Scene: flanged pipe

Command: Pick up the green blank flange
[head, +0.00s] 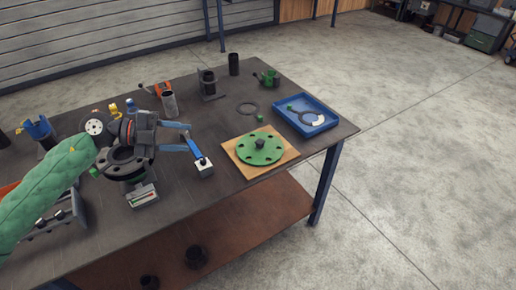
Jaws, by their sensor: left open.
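The green blank flange (247,156) is a round disc with several bolt holes and a dark knob at its centre. It lies flat on a square wooden board (283,162) near the right part of the table. My left gripper (187,137) comes in from the left over the table, its two blue fingers apart and pointing right toward the flange. It is open and empty, well to the left of the flange. My right gripper is not in view.
A blue tray (310,126) with a ring-shaped part stands behind right. Several dark cylinders, an orange tool (161,88) and a green fitting (268,79) stand at the back. The table's right edge is close.

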